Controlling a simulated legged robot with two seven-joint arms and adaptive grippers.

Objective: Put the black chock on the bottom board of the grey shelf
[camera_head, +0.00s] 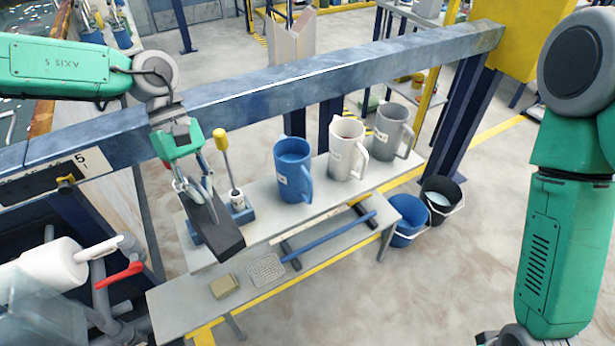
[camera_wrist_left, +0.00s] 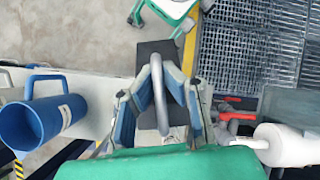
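The black chock (camera_head: 218,236) is a dark block, tilted, in front of the left part of the grey shelf's top board (camera_head: 325,200). A grey loop handle rises from it. My left gripper (camera_head: 193,188) is closed around this handle, and the chock appears to hang from it. In the left wrist view the fingers (camera_wrist_left: 158,75) sit on both sides of the loop, with the chock (camera_wrist_left: 155,52) beyond them. The shelf's bottom board (camera_head: 180,308) lies lower and nearer. My right arm shows at the right, but its fingers do not show.
The top board holds a blue jug (camera_head: 293,172), a white jug (camera_head: 346,150), a grey jug (camera_head: 392,132) and a yellow-handled brush (camera_head: 226,158). A sponge (camera_head: 225,286) lies on the bottom board; its left end is bare. A blue-grey beam (camera_head: 330,75) crosses behind. Buckets (camera_head: 408,222) stand right.

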